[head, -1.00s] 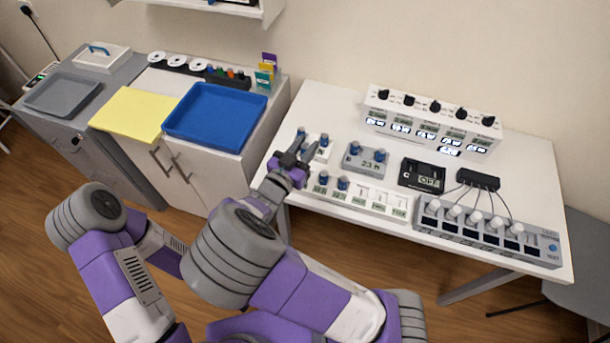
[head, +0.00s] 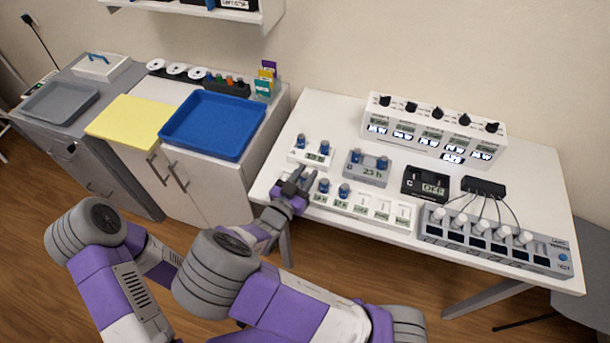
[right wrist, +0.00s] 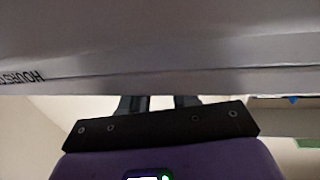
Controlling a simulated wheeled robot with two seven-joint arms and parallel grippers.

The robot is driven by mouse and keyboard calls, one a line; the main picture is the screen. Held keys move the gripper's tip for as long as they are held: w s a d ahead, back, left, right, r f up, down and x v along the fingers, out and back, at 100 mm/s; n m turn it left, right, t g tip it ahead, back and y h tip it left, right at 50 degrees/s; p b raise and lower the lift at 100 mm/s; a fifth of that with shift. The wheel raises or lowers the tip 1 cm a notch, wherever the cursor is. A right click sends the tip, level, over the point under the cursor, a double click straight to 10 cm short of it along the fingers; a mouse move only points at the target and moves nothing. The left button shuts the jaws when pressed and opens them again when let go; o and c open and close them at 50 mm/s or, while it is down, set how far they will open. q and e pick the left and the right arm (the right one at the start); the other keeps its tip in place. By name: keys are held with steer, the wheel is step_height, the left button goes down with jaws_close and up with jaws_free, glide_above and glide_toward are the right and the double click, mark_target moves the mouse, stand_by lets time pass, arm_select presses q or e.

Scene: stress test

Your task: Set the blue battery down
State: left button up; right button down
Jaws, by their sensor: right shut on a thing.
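My right gripper (head: 298,184) is at the left end of the white front strip (head: 372,222) on the table, jaws shut on a blue battery that the fingers mostly hide. I cannot tell whether the battery touches the strip. Two other blue-topped batteries (head: 344,190) stand in the strip, just right of the gripper; its right-hand slots look empty. In the right wrist view the fingers (right wrist: 159,104) run behind a large grey surface (right wrist: 160,50) with upside-down lettering, which hides their tips. My left gripper is out of view.
Behind the gripper stands a small white holder (head: 311,157) with two blue batteries. A grey unit reading 23 h (head: 366,174) holds two more. A black meter (head: 425,184) and a knobbed device (head: 495,241) are to the right. A blue tray (head: 213,150) lies on the left cabinet.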

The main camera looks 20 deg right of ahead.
steer(key=shift+f, duration=0.15)
steer(key=c, duration=0.8)
jaws_free()
steer(key=shift+c, duration=0.2)
